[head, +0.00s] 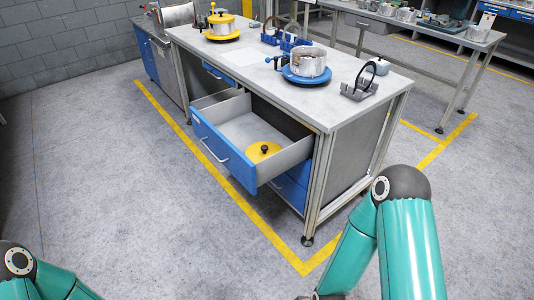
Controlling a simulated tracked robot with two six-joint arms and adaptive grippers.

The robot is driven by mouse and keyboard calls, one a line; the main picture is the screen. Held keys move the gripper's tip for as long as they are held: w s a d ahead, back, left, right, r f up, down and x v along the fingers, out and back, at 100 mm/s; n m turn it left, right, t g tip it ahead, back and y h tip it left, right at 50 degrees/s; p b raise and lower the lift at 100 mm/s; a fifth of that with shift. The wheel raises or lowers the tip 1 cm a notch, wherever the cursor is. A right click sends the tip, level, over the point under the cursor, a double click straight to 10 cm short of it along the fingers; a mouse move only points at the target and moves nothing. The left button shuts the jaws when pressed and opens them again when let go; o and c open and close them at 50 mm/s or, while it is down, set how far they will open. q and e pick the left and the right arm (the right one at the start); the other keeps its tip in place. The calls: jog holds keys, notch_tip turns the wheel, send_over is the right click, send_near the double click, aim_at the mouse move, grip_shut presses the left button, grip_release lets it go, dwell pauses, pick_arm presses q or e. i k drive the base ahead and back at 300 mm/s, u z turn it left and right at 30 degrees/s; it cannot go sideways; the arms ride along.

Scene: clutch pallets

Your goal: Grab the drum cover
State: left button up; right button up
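A round yellow cover with a black knob (263,150) lies flat inside the open drawer (222,147), toward its front right. Another yellow cover with a black knob (221,17) sits on a metal drum on the workbench, above a yellow round base. A second metal drum (308,62) stands uncovered on a blue round base. My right arm's teal links come in at the lower right and my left arm's at the lower left. Neither gripper shows; only a small dark part of my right arm's end appears at the bottom edge.
The grey workbench (345,108) also holds a black ring on a grey stand (360,85) and blue holders (286,40). The pulled-out drawer juts over the floor. A yellow line marks the floor around the bench. The grey floor (110,190) in front is clear.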

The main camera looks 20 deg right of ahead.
aim_at(258, 152)
jog(key=z, duration=0.05)
jog(key=i, duration=0.9)
jog(key=u, duration=0.05)
